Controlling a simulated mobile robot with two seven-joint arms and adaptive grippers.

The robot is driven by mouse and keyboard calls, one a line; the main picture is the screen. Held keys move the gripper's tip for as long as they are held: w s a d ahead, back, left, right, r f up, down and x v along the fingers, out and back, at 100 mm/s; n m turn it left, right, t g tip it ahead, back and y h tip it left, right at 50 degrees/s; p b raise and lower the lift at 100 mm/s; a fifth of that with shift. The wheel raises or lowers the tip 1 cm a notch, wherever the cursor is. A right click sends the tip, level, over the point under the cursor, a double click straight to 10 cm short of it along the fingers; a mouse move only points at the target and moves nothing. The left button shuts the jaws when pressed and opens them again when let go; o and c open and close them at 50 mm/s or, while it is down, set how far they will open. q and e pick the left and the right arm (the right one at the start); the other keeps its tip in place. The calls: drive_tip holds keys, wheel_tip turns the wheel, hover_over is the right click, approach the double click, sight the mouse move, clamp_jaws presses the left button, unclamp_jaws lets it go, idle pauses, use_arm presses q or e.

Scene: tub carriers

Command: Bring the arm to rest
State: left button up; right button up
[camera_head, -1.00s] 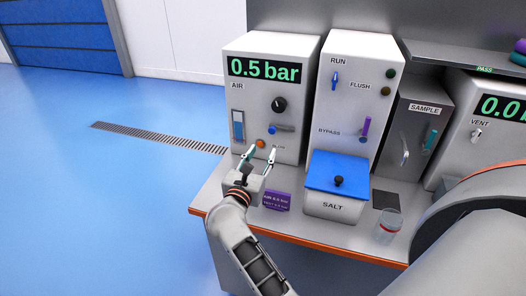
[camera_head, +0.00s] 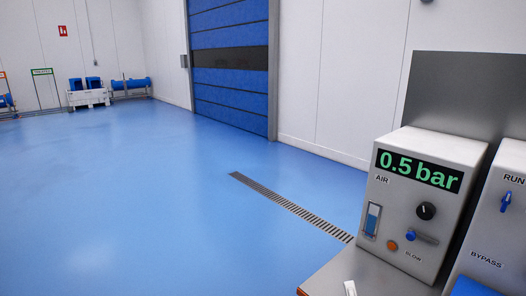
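Only a small pale tip of my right gripper (camera_head: 350,288) shows at the bottom edge of the head view, over the bench's left end. The rest of it is cut off, so I cannot tell whether it is open or shut. It is apart from the air unit (camera_head: 412,205) in this view. My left gripper is not in view.
The air unit reads 0.5 bar and stands on the grey bench (camera_head: 375,275). A RUN/BYPASS unit (camera_head: 495,225) stands to its right, partly cut off. Blue floor (camera_head: 150,200) with a drain grate (camera_head: 290,207) is open to the left. A blue shutter door (camera_head: 230,65) is behind.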

drive_tip(key=s+a+f+n+g+y, duration=0.1)
drive_tip(key=s+f+n+g, duration=0.3)
drive_tip(key=s+f+n, duration=0.5)
drive_tip(key=s+a+f+n+g+y, duration=0.1)
drive_tip(key=s+f+n+g+y, duration=0.1)
drive_tip(key=s+f+n+g, duration=0.3)
drive_tip(key=s+f+n, duration=0.4)
drive_tip(key=f+n, duration=0.1)
drive_tip(key=f, duration=0.4)
drive_tip(key=shift+s+n+g+y, duration=0.2)
drive_tip(key=shift+n+g+y, duration=0.1)
drive_tip(key=shift+y, duration=0.1)
